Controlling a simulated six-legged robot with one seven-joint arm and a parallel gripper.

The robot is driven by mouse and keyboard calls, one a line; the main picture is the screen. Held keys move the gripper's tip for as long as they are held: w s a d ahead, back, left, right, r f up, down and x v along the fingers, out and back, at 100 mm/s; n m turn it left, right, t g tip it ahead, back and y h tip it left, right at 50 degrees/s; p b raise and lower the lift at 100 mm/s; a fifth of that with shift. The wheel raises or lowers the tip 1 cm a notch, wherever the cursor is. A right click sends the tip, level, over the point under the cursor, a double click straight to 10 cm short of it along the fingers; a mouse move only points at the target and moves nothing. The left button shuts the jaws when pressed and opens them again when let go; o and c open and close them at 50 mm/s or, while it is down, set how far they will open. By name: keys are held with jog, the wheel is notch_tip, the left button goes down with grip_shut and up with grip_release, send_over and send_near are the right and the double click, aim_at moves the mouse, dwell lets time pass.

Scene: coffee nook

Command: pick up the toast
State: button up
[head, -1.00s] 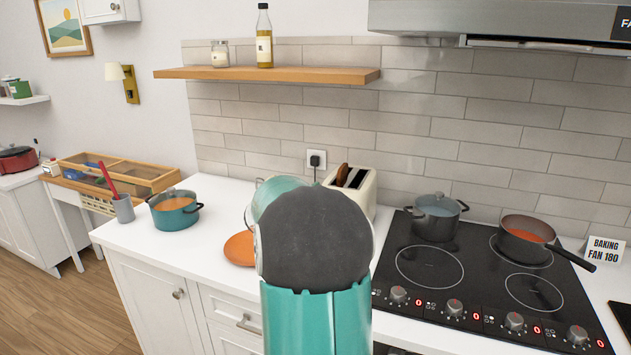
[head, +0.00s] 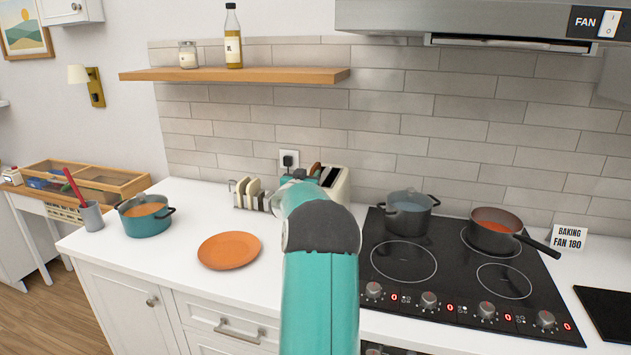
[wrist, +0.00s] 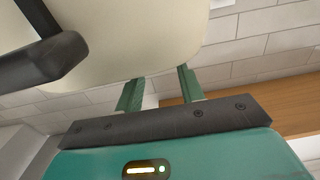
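The toast (head: 315,169) is a brown slice standing partly out of the cream toaster (head: 338,186) against the back wall; its lower part is hidden inside the slot. My gripper (head: 297,176) is mostly hidden behind my arm in the head view, close to the left side of the toaster. In the wrist view, the two green fingers of my gripper (wrist: 160,80) are apart, with no toast seen between them. Their tips meet the edge of a large cream surface, seemingly the toaster (wrist: 140,40), so I cannot tell whether they touch.
A rack with pale slices (head: 250,192) stands left of my arm, behind an orange plate (head: 229,251). A teal pot (head: 146,217) is further left. The hob (head: 440,265) carries a grey pot (head: 408,212) and a pan (head: 495,231). A wooden shelf (head: 235,77) hangs above.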

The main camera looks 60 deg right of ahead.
aim_at(312, 170)
jog(key=shift+w+d, duration=0.2)
jog(key=shift+d, duration=0.95)
jog(key=shift+w+d, duration=0.15)
jog(key=shift+d, duration=1)
grip_shut()
